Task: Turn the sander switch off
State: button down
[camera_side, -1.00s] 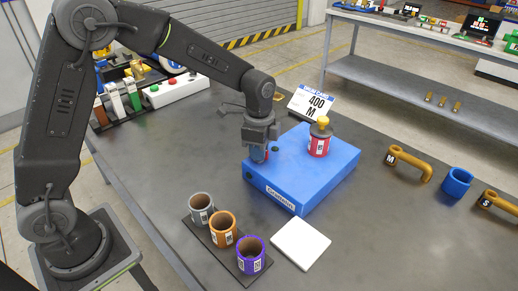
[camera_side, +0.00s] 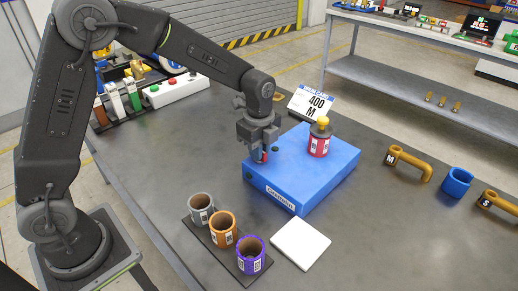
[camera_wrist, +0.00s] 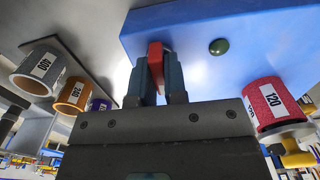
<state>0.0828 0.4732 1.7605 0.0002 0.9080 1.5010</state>
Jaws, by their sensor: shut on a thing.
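The sander is the blue box (camera_side: 315,180) on the dark table, and it fills the top of the wrist view (camera_wrist: 270,35). Its red switch lever (camera_wrist: 155,58) stands out from the blue face near the left end. My gripper (camera_wrist: 155,85) is shut on this lever, with one finger on each side. In the side view my gripper (camera_side: 260,156) points down at the left end of the box, and a bit of red shows at the fingertips. A round green button (camera_wrist: 218,46) sits beside the lever. The lever's base is partly hidden by the fingers.
A red 120 sanding sleeve (camera_side: 319,146) with a yellow knob stands on the box. Grey (camera_side: 201,208), orange (camera_side: 222,228) and purple (camera_side: 250,254) sleeves stand on a dark plate in front. A white pad (camera_side: 300,243) lies right of them. A 400 M sign (camera_side: 313,102) stands behind.

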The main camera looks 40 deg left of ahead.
jog(key=c, duration=1.2)
grip_release()
jog(key=shift+o, duration=0.2)
jog(key=shift+r, duration=0.1)
notch_tip(320, 180, up, 14)
jog(key=s+a+r+n+t, duration=0.2)
jog(key=s+r+n+t, duration=0.15)
jog(key=s+n, duration=0.6)
jog(key=s+a+f+n+t, duration=0.1)
jog(key=s+f+n+t, duration=0.1)
jog(key=s+n, duration=0.6)
jog(key=s+f, duration=0.1)
jog(key=s, duration=0.4)
jog(key=shift+s+a+n, duration=0.3)
jog(key=shift+s+n, duration=0.05)
